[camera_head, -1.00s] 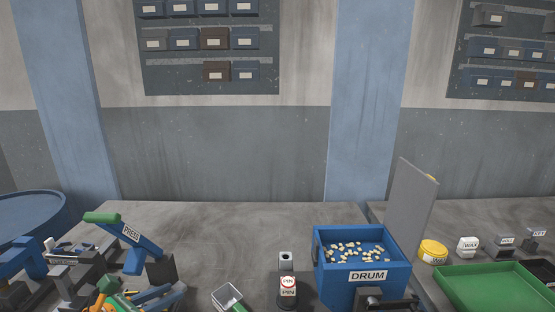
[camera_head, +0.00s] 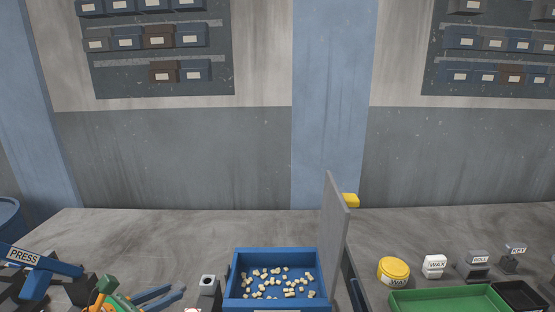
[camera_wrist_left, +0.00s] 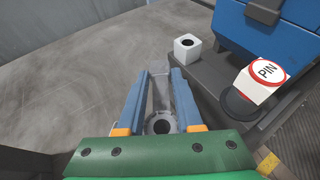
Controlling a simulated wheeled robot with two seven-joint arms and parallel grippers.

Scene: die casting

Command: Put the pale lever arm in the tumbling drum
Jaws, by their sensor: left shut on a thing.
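The pale lever arm (camera_wrist_left: 161,92) is a grey bar with a ring end, gripped between the blue fingers of my left gripper (camera_wrist_left: 160,80) in the left wrist view. In the head view my left gripper (camera_head: 178,291) is low at the left of the drum, with its green and orange body behind the fingers; I cannot make out the lever arm there. The tumbling drum (camera_head: 232,277) is a blue open box holding many pale chips, with its grey lid (camera_head: 334,235) standing up at the right. The drum also shows at the upper right of the wrist view (camera_wrist_left: 240,30). My right gripper is out of view.
A block with a hole (camera_head: 208,283) stands between my left gripper and the drum. A round PIN sign (camera_wrist_left: 265,72) is beside it. The blue press (camera_head: 38,268) is at left. A yellow wax tin (camera_head: 393,269) and green tray (camera_head: 450,299) are at right.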

